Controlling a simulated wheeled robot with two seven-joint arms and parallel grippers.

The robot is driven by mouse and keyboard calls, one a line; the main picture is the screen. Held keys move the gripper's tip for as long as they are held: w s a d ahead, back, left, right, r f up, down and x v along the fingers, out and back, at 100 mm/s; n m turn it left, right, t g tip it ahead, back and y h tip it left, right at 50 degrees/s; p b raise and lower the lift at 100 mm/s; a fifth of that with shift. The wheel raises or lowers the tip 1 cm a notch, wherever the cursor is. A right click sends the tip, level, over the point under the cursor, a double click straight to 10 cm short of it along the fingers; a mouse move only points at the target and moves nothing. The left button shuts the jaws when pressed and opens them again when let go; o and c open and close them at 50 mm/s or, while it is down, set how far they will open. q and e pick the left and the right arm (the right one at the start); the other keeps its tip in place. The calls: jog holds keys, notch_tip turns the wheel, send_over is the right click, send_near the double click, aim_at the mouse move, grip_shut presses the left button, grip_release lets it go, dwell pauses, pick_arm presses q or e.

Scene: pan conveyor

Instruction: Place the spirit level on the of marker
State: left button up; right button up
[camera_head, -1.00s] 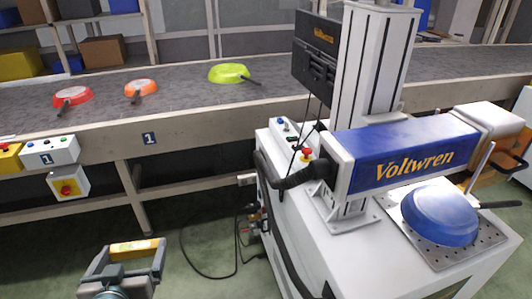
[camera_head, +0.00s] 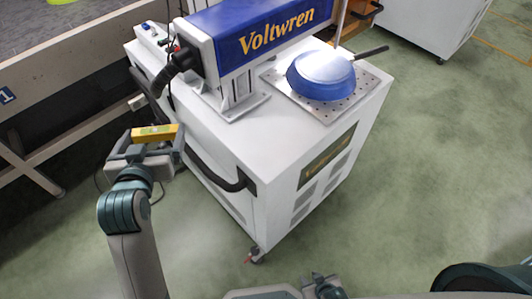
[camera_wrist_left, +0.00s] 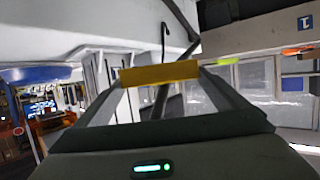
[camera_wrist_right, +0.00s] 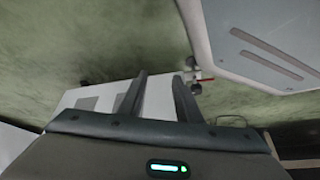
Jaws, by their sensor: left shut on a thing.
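The yellow spirit level (camera_head: 154,132) is held across my left gripper (camera_head: 153,140), with its small green vial showing. It also shows in the left wrist view (camera_wrist_left: 160,73), spanning the fingertips. The level is left of the white marker cabinet (camera_head: 225,140), apart from its top as far as I can tell. The blue Voltwren marker head (camera_head: 262,35) extends above the cabinet. My right gripper (camera_head: 322,286) is low at the bottom of the head view. In the right wrist view its fingers (camera_wrist_right: 158,90) are apart with nothing between them.
A blue pan (camera_head: 322,75) lies on the perforated plate (camera_head: 348,105) at the cabinet's right. A black handle (camera_head: 215,170) runs along the cabinet's near side. The cabinet top's near corner is bare. The conveyor (camera_head: 70,55) is at the left. Open floor lies right.

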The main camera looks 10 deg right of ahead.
pick_arm(q)
jog(key=shift+w+d, duration=0.1)
jog(key=shift+d, duration=0.2)
jog(key=shift+w+d+r, duration=0.15)
jog(key=shift+d+r, duration=0.05)
jog(key=w+d+r+m+g+h+p, duration=0.1)
jog(key=d+r+m+h, duration=0.2)
jog(key=d, duration=0.3)
jog(key=w+d+r+m+g+h+p, duration=0.1)
jog(key=d+r+m+h+p, duration=0.2)
jog(key=d, duration=0.4)
jog(key=s+d+f+m+g+h+p, duration=0.1)
jog(key=s+d+f+m+g+h, duration=0.3)
jog(key=d, duration=0.3)
jog(key=shift+f+m+h, duration=0.2)
jog(key=shift+m+h, duration=0.3)
jog(key=shift+h, duration=0.2)
pick_arm(e)
jog(key=shift+s+a+r+t, duration=0.15)
jog(key=shift+s+r+t, duration=0.05)
jog(key=shift+s, duration=0.45)
jog(key=shift+s+a+r+t, duration=0.1)
jog(key=shift+s+r+t, duration=0.1)
jog(key=shift+s, duration=0.4)
